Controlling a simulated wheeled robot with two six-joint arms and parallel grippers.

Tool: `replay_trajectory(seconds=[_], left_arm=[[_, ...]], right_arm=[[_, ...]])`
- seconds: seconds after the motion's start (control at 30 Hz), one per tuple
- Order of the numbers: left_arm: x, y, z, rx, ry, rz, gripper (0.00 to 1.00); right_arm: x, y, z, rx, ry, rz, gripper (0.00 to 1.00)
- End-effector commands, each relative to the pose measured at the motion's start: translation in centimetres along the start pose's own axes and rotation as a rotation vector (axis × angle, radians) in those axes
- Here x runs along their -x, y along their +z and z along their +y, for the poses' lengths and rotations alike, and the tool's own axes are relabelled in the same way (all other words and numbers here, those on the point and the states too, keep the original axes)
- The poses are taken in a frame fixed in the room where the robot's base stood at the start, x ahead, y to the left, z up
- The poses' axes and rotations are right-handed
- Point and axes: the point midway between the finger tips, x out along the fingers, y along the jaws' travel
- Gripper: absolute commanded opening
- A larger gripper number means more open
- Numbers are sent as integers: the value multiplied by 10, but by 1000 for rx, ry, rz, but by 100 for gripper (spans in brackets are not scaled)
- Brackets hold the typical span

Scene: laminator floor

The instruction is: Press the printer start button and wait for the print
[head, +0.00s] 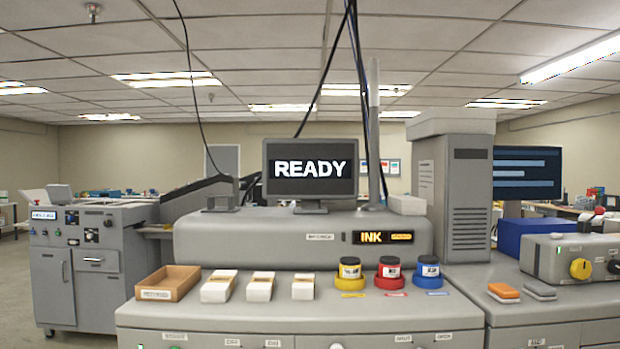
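The grey printer (300,240) stands in front of me, with a screen (310,169) on top reading "READY". An "INK" panel (385,237) is lit yellow on its front face. A white button-like part (336,346) shows at the bottom edge of the picture, cut off by the frame. Neither of my grippers is in view.
On the counter (300,315) are a brown tray (167,283), several white stacks (218,288) and yellow (350,273), red (389,274) and blue (430,272) ink pots. An orange block (503,291) and a yellow-knobbed machine (580,258) are right. A grey machine (90,260) stands left.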

Motion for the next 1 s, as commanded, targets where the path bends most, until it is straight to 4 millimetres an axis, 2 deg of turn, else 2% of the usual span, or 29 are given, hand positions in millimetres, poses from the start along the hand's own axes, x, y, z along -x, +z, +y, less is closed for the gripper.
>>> replay_trajectory(seconds=[0.3, 0.7, 1.0], left_arm=[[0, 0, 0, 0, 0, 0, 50], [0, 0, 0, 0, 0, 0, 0], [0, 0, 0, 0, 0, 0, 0]], right_arm=[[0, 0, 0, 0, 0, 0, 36], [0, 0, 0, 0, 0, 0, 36], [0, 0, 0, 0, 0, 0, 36]])
